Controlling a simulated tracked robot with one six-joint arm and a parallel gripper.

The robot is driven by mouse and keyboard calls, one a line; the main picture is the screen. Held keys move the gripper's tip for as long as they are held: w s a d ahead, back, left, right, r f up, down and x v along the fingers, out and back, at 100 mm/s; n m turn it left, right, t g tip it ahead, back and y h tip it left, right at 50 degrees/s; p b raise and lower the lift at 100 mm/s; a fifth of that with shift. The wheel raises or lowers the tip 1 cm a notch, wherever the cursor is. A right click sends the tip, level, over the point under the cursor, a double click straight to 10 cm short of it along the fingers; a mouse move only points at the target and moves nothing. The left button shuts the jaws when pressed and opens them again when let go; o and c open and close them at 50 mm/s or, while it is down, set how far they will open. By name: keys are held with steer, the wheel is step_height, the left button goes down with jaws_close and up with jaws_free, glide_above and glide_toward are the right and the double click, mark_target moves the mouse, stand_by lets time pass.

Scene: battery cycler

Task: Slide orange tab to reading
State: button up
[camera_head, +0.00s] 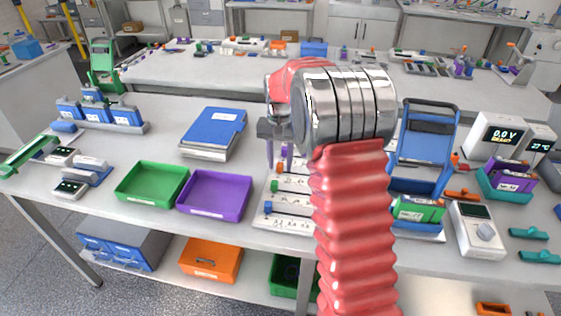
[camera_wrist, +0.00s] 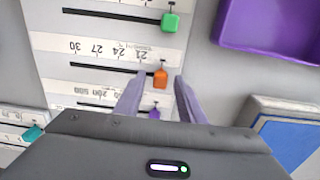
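The white slider board (camera_wrist: 85,57) lies flat on the bench and also shows in the head view (camera_head: 262,222), partly behind my arm. In the wrist view the orange tab (camera_wrist: 160,77) sits at the right end of its slot. Its scale appears upside down, with 30, 27, 24 and 21 from left to right; the tab is right of 21. My gripper (camera_wrist: 159,78) is open, pointing down, with one finger on each side of the orange tab and visible gaps. I cannot tell whether the fingertips reach tab height. In the head view the gripper (camera_head: 279,158) is over the board's far part.
The green tab (camera_wrist: 171,21) and purple tab (camera_wrist: 154,114) are in neighbouring slots. A teal tab (camera_wrist: 33,133) is at lower left. The purple tray (camera_head: 214,194) and green tray (camera_head: 151,184) stand left of the board.

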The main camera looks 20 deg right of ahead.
steer(key=shift+c, duration=0.6)
jaws_close()
